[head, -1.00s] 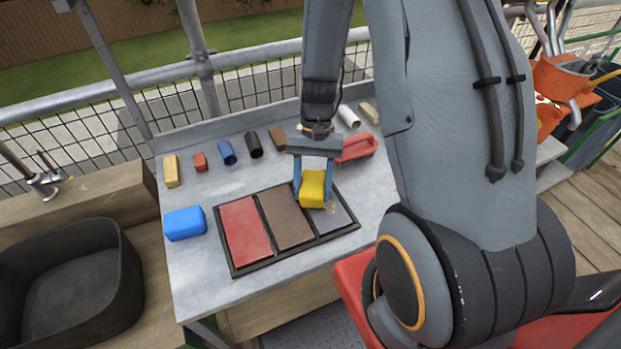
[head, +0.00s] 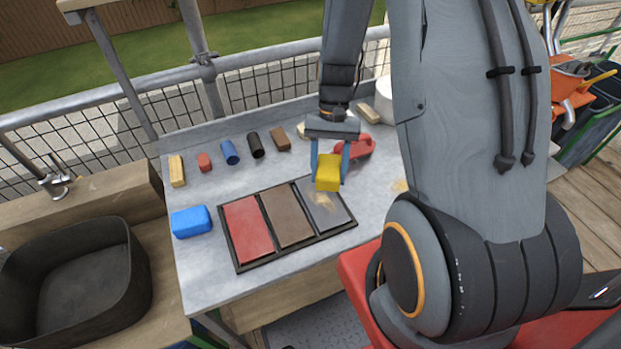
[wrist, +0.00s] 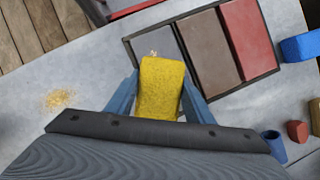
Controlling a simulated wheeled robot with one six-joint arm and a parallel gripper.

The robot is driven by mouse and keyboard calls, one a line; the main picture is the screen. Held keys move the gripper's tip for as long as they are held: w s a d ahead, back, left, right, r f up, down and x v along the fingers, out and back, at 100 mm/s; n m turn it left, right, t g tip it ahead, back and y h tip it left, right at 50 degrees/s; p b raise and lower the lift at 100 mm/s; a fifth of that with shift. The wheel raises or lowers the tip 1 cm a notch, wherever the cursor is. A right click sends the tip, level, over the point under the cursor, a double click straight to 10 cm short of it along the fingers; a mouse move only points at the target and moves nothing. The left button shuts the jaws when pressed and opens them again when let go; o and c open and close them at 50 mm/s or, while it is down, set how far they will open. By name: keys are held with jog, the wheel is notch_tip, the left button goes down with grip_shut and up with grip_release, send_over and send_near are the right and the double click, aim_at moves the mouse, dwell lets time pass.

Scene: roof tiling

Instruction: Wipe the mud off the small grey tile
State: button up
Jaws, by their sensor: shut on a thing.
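The small grey tile (head: 330,214) lies at the right end of a dark-framed tray, beside a brown tile (head: 287,216) and a red tile (head: 247,228). A tan mud smear (head: 322,199) shows on its back part. My gripper (head: 328,178) is shut on a yellow sponge (head: 328,171) at the tile's back edge. Whether the sponge touches the tile I cannot tell. In the wrist view the sponge (wrist: 161,88) covers part of the grey tile (wrist: 146,46), and a little mud (wrist: 153,53) shows beyond it.
A tan crumbly patch (wrist: 58,98) lies on the bare table beside the tray. A blue block (head: 191,221) stands left of the tray. Several small coloured pieces line the table's back. A red-handled tool (head: 358,148) lies behind my gripper. A dark basin (head: 75,280) is at left.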

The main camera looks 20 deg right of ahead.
jog(key=shift+r+p, duration=0.9)
jog(key=shift+r, duration=0.6)
